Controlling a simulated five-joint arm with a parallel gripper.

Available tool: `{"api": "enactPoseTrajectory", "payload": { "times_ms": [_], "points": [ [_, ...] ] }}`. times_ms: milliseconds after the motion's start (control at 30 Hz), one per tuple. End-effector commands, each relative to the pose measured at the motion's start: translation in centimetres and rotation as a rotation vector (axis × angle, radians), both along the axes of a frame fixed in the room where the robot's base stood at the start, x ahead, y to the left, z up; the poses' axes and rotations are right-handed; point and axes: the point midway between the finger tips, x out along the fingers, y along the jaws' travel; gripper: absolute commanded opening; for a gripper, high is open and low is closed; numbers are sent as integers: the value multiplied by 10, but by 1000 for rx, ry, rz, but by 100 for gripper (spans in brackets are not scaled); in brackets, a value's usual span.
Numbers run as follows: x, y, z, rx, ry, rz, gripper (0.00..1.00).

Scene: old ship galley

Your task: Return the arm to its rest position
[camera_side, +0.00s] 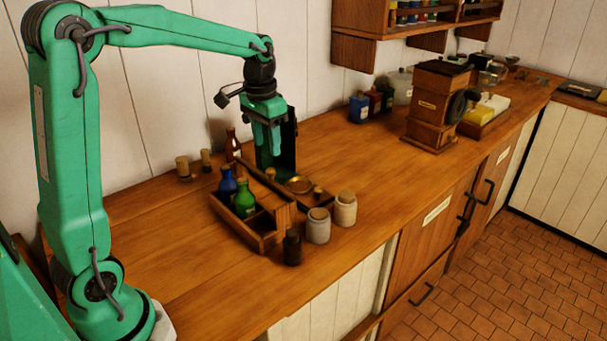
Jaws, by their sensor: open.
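My green arm reaches out over the wooden counter from the left. My gripper (274,140) hangs pointing down above the back part of a wooden tray with compartments (262,241). One finger is seen as a green stub and a taller dark green plate stands behind and below it. The jaws look open, and I see nothing held between them. A blue bottle (228,186) and a green bottle (244,199) stand in the tray's left part. A small brass dish (298,185) sits at its right part.
Two pale jars (345,209) and a dark bottle (292,247) stand by the tray's front right. A brown bottle (233,146) and corks (183,168) are behind it. A wooden grinder box (436,103) stands farther back. The counter's left front is clear.

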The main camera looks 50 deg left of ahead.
Motion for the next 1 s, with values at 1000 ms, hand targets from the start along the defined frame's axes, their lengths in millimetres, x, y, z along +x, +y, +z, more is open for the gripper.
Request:
{"api": "enactPoseTrajectory", "payload": {
  "times_ms": [1000],
  "points": [
    [-165,-88,30,1,-360,-5,47]
  ]
}}
